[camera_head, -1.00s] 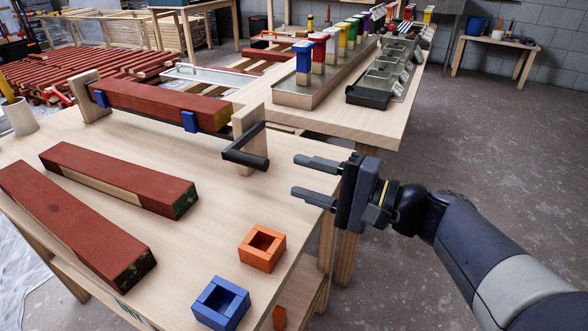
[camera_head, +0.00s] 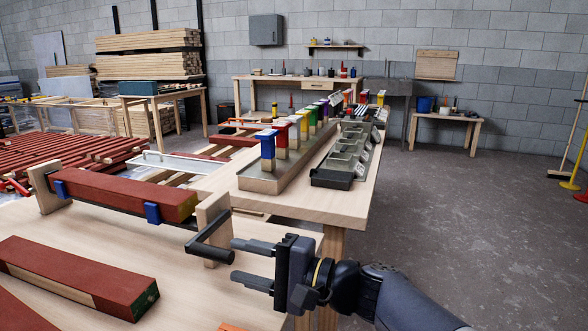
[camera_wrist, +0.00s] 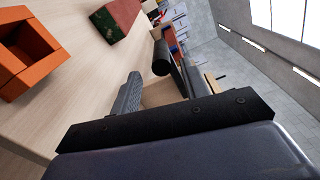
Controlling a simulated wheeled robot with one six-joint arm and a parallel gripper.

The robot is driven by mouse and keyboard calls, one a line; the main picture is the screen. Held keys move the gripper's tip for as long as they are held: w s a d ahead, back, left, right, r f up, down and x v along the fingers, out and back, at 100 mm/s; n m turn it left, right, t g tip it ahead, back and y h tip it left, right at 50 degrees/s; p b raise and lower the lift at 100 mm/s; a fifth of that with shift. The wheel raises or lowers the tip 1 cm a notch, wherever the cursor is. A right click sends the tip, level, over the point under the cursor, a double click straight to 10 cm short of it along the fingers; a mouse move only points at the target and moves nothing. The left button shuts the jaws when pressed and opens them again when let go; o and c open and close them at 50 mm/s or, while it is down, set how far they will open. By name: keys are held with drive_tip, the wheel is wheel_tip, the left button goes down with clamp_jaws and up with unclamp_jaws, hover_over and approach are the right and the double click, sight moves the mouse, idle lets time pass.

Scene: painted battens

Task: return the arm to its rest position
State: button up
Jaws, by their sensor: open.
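My gripper (camera_head: 245,262) is open and empty at the right edge of the near workbench, in the head view. Its fingers point left, just below and right of the black crank handle (camera_head: 210,238) of the batten holder. A red-painted batten (camera_head: 130,194) rests in that holder, with blue clamps on it. In the wrist view both fingers (camera_wrist: 158,95) are apart with nothing held between them. The black handle (camera_wrist: 161,57) shows beyond them. My arm reaches in from the lower right of the head view.
An orange square holder (camera_wrist: 25,50) and a batten end (camera_wrist: 118,20) show in the wrist view. Another red batten (camera_head: 75,275) lies on the near bench. A second table (camera_head: 320,205) bears a tray of coloured brushes (camera_head: 268,150) and grey bins (camera_head: 345,160). The floor (camera_head: 450,220) at right is clear.

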sight(218, 255)
drive_tip(key=x, duration=0.5)
drive_tip(key=shift+w+a+b, duration=0.1)
drive_tip(key=shift+a+b, duration=0.15)
drive_tip(key=shift+b, duration=0.15)
drive_tip(key=shift+r, duration=0.1)
